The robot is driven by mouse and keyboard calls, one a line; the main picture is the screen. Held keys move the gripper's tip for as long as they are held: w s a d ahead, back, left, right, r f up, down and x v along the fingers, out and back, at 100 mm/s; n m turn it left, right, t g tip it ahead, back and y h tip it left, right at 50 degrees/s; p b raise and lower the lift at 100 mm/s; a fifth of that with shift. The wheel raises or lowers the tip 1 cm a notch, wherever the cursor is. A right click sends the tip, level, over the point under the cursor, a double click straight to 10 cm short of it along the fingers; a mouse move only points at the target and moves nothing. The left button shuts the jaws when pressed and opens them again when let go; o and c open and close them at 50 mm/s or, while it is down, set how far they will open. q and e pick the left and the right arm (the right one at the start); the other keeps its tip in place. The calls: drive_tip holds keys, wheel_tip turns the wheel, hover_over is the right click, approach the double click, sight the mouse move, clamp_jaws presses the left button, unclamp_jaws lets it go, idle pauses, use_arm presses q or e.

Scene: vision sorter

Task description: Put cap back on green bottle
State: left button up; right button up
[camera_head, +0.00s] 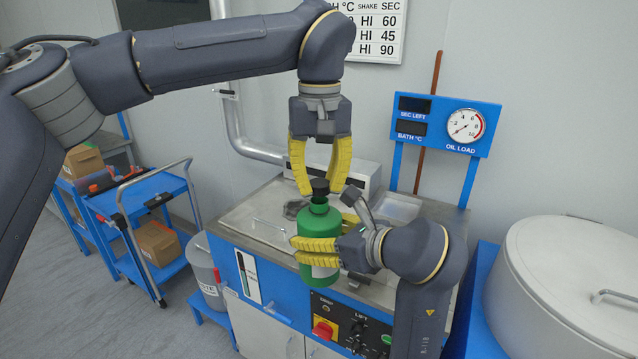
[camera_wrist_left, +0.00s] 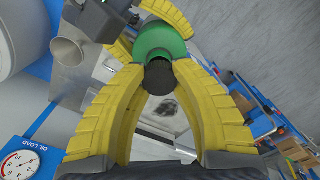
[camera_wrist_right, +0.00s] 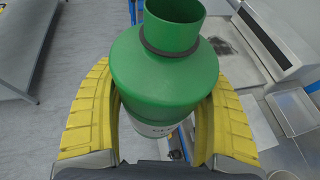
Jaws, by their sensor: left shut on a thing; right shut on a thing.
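The green bottle (camera_head: 318,222) is upright in the head view, held above the blue machine. My right gripper (camera_head: 318,252) is shut around its body from the right. The right wrist view shows the bottle (camera_wrist_right: 165,75) between the yellow fingers, its neck rising to the top edge with a dark ring around it. The black cap (camera_head: 320,186) is pinched between the fingertips of my left gripper (camera_head: 321,188), which points down from above. The cap (camera_wrist_left: 159,77) lies in line with the bottle neck in the left wrist view. Whether cap and neck touch is unclear.
The blue machine with a metal top (camera_head: 250,215) stands below the grippers. A gauge panel (camera_head: 447,125) is behind to the right, and a large round drum (camera_head: 570,280) is at the right. A blue cart (camera_head: 135,200) with boxes is at the left.

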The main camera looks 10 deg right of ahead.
use_arm(q)
drive_tip(key=shift+f, duration=0.1)
drive_tip(key=shift+f, duration=0.8)
drive_tip(key=shift+f, duration=0.55)
use_arm(e)
clamp_jaws()
use_arm(q)
drive_tip(key=m, duration=0.6)
drive_tip(key=shift+m, duration=0.3)
drive_tip(key=o, duration=0.8)
